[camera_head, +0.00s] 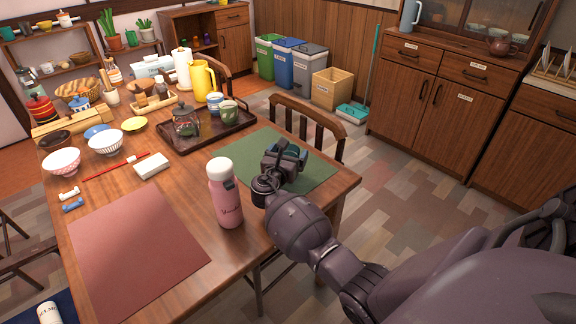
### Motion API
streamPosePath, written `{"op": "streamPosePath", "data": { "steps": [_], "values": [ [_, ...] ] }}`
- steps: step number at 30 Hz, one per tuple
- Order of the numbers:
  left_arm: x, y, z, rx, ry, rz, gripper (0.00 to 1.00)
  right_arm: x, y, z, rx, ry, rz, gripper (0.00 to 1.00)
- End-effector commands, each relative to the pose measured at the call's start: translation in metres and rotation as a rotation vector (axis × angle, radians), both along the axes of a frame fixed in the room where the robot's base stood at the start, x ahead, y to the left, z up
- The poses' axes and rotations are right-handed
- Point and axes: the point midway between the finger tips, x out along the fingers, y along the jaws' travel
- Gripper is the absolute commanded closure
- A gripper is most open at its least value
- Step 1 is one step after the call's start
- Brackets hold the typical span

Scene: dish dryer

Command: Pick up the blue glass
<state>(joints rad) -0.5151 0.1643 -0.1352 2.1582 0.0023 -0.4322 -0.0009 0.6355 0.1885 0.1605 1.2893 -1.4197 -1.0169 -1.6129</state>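My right gripper (287,155) is over the green placemat (312,171) at the table's right end. Its arm comes in from the lower right. A small teal-blue patch shows at its fingers; I cannot tell whether this is the blue glass or part of the gripper. The gripper's body hides the space between the fingers, so I cannot tell whether it is open or shut. No blue glass shows clearly elsewhere on the table. My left gripper is not in view.
A pink bottle (225,194) stands upright close to the left of my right gripper. A chair (308,119) stands behind the green placemat. The red placemat (137,252) is bare.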

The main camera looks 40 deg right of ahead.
Motion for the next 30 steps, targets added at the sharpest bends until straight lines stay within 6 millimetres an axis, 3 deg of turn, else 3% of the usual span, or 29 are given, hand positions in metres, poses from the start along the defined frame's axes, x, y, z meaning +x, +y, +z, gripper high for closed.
{"op": "streamPosePath", "data": {
  "steps": [1, 9, 20, 26, 30],
  "values": [
    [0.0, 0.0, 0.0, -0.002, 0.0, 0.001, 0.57, 0.0, 0.0, 0.0, 0.0, 0.0, 0.0, 0.17],
    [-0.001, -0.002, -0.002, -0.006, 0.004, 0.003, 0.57, 0.0, 0.0, -0.001, 0.001, 0.001, 0.0, 0.58],
    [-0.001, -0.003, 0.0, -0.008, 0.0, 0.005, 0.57, 0.0, 0.0, 0.011, 0.001, -0.005, 0.0, 0.58],
    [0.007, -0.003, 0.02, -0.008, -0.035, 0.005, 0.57, 0.001, 0.0, 0.051, 0.0, -0.014, 0.0, 0.58],
    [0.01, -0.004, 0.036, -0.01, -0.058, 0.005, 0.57, 0.001, 0.0, 0.09, 0.0, -0.017, 0.0, 0.58]
  ]
}}
